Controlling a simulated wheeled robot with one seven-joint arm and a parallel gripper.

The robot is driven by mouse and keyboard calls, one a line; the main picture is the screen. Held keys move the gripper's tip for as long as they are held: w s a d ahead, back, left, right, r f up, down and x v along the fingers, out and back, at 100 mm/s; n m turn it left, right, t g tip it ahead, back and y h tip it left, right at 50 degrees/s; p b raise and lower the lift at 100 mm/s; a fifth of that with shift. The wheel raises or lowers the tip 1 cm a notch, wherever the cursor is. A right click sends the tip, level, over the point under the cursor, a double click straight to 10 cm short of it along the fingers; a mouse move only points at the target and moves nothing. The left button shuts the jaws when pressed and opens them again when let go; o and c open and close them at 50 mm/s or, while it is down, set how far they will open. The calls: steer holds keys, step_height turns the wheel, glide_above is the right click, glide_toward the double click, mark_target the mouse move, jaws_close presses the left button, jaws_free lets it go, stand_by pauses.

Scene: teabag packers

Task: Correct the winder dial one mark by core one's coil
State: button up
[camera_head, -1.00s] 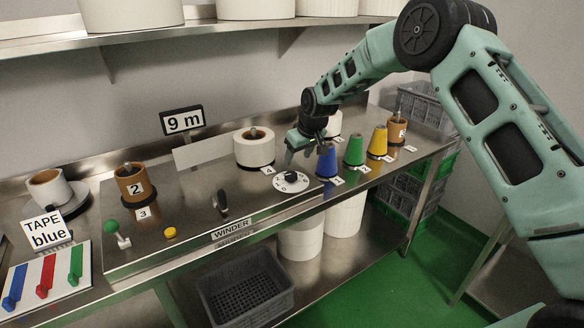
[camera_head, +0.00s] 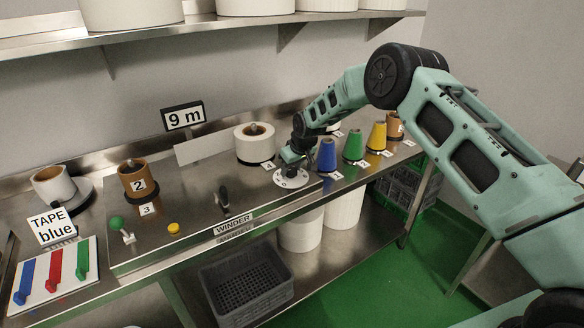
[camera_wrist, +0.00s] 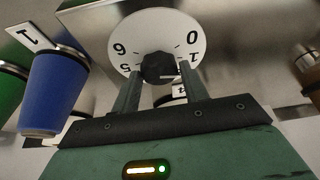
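The winder dial (camera_head: 291,178) is a white numbered disc with a black knob on the steel bench; it also fills the top of the wrist view (camera_wrist: 190,30), where 0, 1, 5 and 6 are readable. My gripper (camera_head: 290,163) is down at the dial. In the wrist view its two fingers (camera_wrist: 160,78) stand apart, one on each side of the knob (camera_wrist: 158,66); firm contact is not visible. A white coil on a brown core (camera_head: 254,146) stands behind the dial, by label 4. No core number 1 is readable.
A blue cone (camera_head: 327,156), a green cone (camera_head: 353,147) and a yellow cone (camera_head: 376,137) stand right of the dial. A black lever (camera_head: 222,199) and core 2 (camera_head: 131,172) are to the left.

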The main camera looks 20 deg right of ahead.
steer(key=c, duration=0.5)
steer(key=shift+b, duration=0.3)
steer(key=shift+a+f+m+h+b, duration=0.15)
steer(key=shift+m+h+b, duration=0.25)
steer(key=shift+m+b, duration=0.55)
steer(key=shift+m+h+b, duration=0.3)
steer(key=shift+m+b, duration=0.45)
steer(key=shift+b, duration=0.15)
steer(key=shift+m+h+b, duration=0.8)
steer(key=shift+m+b, duration=0.9)
steer(key=shift+m, duration=0.5)
steer(key=shift+r, duration=0.2)
